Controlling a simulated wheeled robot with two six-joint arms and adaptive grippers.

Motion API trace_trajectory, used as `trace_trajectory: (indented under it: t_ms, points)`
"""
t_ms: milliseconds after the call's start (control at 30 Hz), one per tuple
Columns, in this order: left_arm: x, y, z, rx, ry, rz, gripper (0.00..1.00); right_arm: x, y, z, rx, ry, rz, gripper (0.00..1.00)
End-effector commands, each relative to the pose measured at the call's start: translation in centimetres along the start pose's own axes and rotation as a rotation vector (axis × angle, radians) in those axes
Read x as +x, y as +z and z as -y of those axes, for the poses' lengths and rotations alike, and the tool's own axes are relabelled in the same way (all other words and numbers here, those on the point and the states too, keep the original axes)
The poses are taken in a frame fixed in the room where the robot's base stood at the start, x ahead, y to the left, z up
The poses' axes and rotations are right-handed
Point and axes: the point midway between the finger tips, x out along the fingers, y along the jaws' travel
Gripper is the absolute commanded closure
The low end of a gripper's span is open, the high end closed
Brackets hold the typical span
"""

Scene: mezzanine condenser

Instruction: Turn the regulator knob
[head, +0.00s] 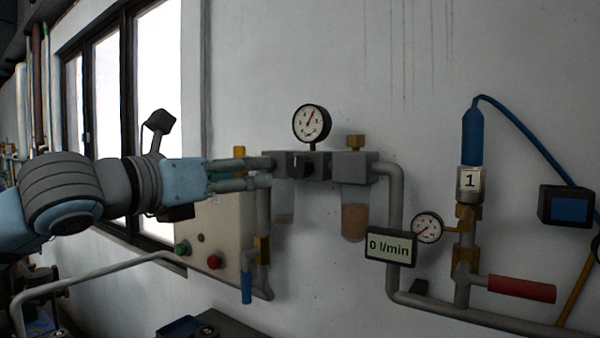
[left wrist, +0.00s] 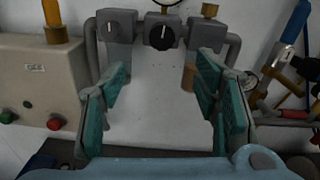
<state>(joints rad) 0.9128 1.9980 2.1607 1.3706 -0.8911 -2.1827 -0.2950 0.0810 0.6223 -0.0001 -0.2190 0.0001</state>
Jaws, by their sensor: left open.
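The regulator knob (head: 300,164) is a round black knob on the front of the middle grey block, under a white dial gauge (head: 312,124). In the left wrist view the knob (left wrist: 162,37) shows near the top centre, with a pale mark on its face. My left gripper (head: 270,171) is to the left of the knob in the head view. In the left wrist view its teal-padded fingers (left wrist: 163,72) are spread wide and empty, with the knob above the gap between them. They look apart from the knob. My right gripper is not in view.
Grey blocks with clear bowls flank the regulator; the right bowl (head: 355,218) holds brown matter. A 0 l/min display (head: 390,247), a small gauge (head: 428,228) and a red-handled valve (head: 521,289) are to the right. A control box (head: 222,226) is at left. The wall below the regulator is clear.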

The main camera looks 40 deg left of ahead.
Motion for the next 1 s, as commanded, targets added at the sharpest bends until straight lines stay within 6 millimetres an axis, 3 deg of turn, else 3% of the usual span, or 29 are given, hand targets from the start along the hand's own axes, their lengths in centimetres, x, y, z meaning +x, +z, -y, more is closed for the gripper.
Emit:
trace_trajectory:
  t_ms: [300, 500, 700, 933, 1000]
  points:
    - [8.1, 0.4, 0.4, 0.003, -0.006, -0.011, 0.44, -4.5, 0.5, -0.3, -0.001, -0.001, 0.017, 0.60]
    - [11.9, 0.2, 0.1, 0.004, 0.002, -0.002, 0.44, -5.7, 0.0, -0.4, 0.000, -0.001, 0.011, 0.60]
    - [13.4, 0.0, 0.2, 0.002, -0.004, -0.002, 0.44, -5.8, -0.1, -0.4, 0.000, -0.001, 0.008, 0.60]
    - [13.5, -0.1, 0.2, -0.001, -0.005, -0.001, 0.44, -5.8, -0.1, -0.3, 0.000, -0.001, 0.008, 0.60]
    - [13.5, -0.1, 0.2, -0.001, -0.005, -0.001, 0.52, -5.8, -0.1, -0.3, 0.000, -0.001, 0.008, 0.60]
